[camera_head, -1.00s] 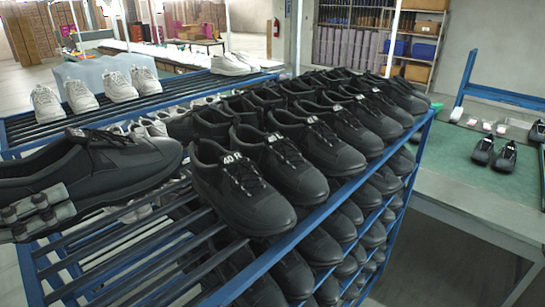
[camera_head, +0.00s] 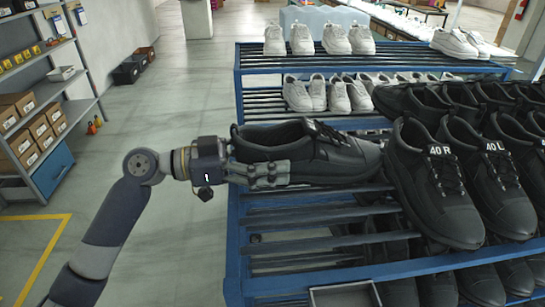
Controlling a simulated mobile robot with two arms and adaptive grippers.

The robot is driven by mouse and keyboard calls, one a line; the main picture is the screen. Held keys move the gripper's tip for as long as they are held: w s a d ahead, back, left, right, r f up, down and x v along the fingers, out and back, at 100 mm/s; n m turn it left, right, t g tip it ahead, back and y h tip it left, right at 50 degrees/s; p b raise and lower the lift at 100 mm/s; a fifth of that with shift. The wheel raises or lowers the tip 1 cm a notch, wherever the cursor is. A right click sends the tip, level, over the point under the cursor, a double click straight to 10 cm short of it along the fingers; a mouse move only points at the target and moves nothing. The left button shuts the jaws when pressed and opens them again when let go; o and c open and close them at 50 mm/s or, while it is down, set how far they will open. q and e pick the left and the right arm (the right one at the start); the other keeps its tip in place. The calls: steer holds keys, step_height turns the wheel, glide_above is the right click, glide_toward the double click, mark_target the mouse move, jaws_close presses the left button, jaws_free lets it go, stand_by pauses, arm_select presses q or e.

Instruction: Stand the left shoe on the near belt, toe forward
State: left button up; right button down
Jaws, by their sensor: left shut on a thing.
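A black shoe (camera_head: 330,155) is held by my left gripper (camera_head: 270,174) over the left end of the blue rack. My left gripper is shut on the near side of the shoe, and the arm comes in from the lower left. The shoe lies roughly level with its toe pointing right, close to the shoe marked 40 R (camera_head: 435,190). I cannot tell whether its sole touches the rack bars. My right gripper is out of view. No belt shows in this view.
The blue rack (camera_head: 238,270) holds rows of black shoes, including one marked 40 L (camera_head: 492,180). White shoes (camera_head: 318,40) stand on racks behind. Grey shelves with cardboard boxes (camera_head: 22,148) stand at the far left. The floor (camera_head: 170,240) between them is open.

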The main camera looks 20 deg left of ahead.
arm_select(q)
steer(key=shift+f, duration=0.7)
steer(key=shift+f, duration=0.15)
steer(key=o, duration=1.4)
